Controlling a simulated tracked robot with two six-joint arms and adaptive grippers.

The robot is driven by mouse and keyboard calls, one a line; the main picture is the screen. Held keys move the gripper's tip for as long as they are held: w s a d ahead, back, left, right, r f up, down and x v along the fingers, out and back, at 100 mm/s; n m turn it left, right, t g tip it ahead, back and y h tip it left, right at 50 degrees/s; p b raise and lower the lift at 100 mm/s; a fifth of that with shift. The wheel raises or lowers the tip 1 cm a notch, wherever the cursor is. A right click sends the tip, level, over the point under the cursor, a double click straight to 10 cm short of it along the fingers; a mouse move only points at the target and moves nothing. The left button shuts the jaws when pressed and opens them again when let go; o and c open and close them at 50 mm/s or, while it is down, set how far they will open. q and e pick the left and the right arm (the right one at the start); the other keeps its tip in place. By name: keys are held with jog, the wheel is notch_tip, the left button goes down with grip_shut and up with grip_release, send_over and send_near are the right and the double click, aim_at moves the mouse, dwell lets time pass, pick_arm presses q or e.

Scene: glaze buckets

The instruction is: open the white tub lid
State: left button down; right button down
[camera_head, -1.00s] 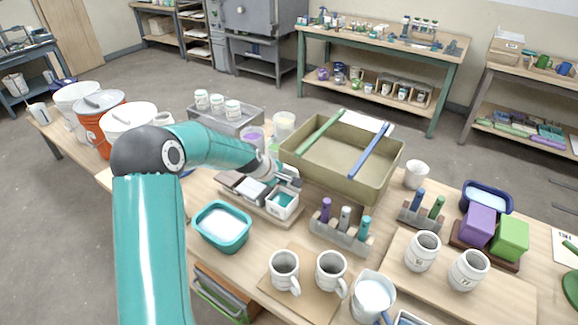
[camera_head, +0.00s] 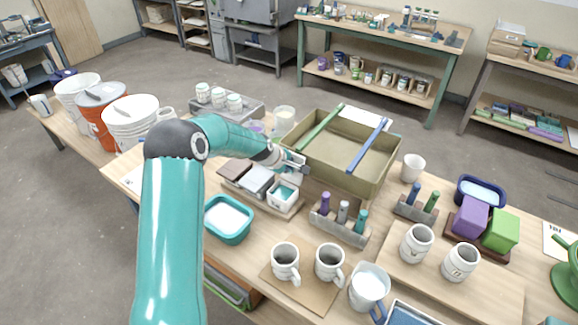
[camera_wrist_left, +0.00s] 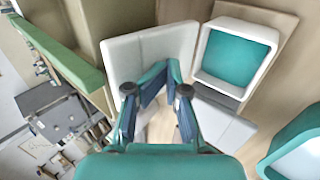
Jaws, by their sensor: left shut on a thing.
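The white tub (camera_head: 283,195) is square and stands open on a wooden board, with teal glaze inside. It also shows in the left wrist view (camera_wrist_left: 236,52), to the right of my fingers. My left gripper (camera_head: 298,164) is above and behind the tub, beside the olive tray. In the left wrist view its fingers (camera_wrist_left: 170,68) are close together over a flat, pale square lid (camera_wrist_left: 150,48), which they hold clear of the tub. The exact grip point is hidden by the fingers. My right gripper is not in view.
The olive tray (camera_head: 375,180) with green and blue sticks across it stands right behind my gripper. Grey slabs (camera_head: 257,180) lie left of the tub. A teal tub (camera_head: 228,236) stands in front, and a tool holder (camera_head: 338,230) stands to the right.

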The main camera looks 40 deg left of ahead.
pick_arm(q)
jog(key=shift+w+r, duration=0.1)
jog(key=v, duration=0.7)
jog(key=shift+r, duration=0.6)
dwell(0.4)
